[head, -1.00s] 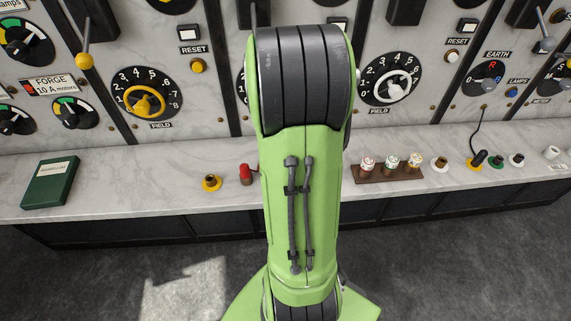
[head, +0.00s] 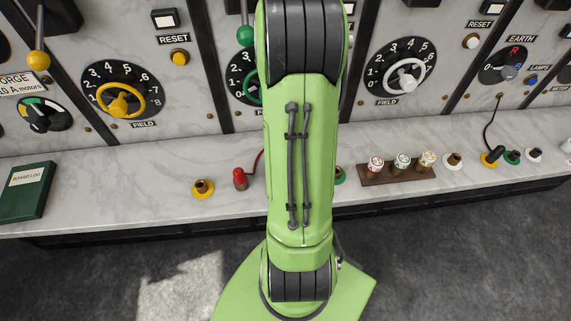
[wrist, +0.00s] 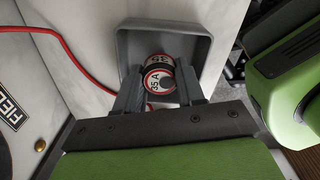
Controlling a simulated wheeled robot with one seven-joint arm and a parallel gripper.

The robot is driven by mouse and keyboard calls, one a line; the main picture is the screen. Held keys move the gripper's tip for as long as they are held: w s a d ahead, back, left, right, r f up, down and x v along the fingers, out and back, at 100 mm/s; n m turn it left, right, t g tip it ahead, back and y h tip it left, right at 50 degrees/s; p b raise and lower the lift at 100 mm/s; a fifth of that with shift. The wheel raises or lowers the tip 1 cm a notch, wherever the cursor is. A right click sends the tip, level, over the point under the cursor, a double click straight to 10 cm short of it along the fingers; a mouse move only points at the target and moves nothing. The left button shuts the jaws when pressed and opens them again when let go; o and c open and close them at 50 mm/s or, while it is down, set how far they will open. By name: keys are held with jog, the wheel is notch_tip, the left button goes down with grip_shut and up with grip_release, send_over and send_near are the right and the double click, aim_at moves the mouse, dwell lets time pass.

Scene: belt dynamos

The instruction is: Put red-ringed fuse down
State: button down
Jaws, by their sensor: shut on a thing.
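In the wrist view the red-ringed fuse (wrist: 157,77), pale with a dark middle and marked 35 A, is between the two fingers of my gripper (wrist: 157,92). The fingers are shut on it, one on each side. A grey shallow tray (wrist: 130,42) with raised rims lies right behind the fuse. I cannot tell whether the fuse touches the tray floor. In the head view my own green arm hides my gripper, the held fuse and the tray.
A wooden rack (head: 372,179) with several capped fuses stands on the marble shelf (head: 110,190). A red plug (head: 240,179) with a red cable (wrist: 75,55), a yellow socket (head: 203,188) and a green book (head: 27,191) are to the left. The panel with dials rises behind.

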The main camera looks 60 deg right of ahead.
jog(key=shift+f, duration=0.1)
jog(key=shift+f, duration=0.15)
jog(key=c, duration=0.7)
grip_release()
